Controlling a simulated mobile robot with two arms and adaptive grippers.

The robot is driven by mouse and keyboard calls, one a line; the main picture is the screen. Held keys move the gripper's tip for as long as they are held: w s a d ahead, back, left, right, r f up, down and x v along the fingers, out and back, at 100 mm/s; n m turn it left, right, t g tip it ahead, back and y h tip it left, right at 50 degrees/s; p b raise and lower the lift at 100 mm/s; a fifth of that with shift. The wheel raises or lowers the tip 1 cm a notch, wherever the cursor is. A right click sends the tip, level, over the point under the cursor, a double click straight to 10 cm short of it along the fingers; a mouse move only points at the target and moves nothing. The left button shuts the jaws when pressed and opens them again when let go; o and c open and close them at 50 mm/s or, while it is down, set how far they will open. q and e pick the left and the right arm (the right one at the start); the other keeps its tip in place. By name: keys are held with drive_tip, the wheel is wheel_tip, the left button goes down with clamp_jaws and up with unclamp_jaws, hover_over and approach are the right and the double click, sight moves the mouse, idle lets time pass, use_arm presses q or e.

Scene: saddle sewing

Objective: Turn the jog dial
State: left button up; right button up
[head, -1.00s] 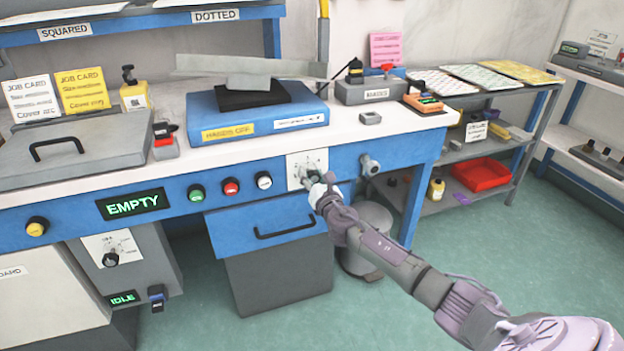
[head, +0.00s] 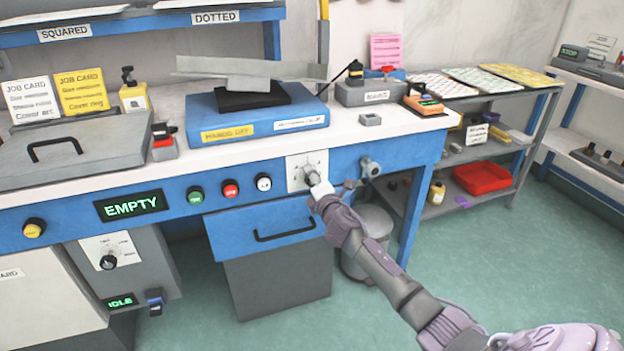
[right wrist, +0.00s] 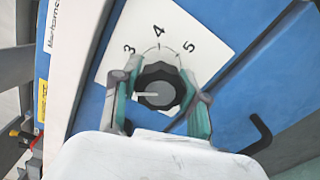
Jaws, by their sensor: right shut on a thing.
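The jog dial (head: 311,176) is a dark knob on a white plate (head: 294,166) on the bench's blue front panel. In the right wrist view the dial (right wrist: 158,92) has a pale pointer line, and the plate (right wrist: 200,22) reads 3, 4 and 5. My right gripper (head: 318,187) is at the dial. In the right wrist view its two teal-padded fingers (right wrist: 160,98) stand on either side of the knob, shut on it. The pointer line lies roughly level, pointing left in that view. My left gripper is not in view.
Green (head: 195,195), red (head: 230,189) and white (head: 264,183) buttons sit left of the dial. A grey knob (head: 369,167) sticks out to its right. A drawer handle (head: 285,232) is below. An EMPTY display (head: 131,205) is on the panel.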

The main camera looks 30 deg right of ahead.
drive_tip(key=m, duration=0.2)
drive_tip(key=shift+m, duration=1)
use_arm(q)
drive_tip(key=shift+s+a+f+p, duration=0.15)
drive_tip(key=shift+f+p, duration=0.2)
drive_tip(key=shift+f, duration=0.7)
use_arm(e)
drive_tip(key=shift+m, duration=0.9)
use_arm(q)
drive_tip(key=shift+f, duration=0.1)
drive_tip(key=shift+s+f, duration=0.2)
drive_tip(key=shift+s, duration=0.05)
use_arm(e)
drive_tip(key=o, duration=1.2)
drive_tip(key=shift+d, duration=0.1)
drive_tip(key=shift+c, duration=0.2)
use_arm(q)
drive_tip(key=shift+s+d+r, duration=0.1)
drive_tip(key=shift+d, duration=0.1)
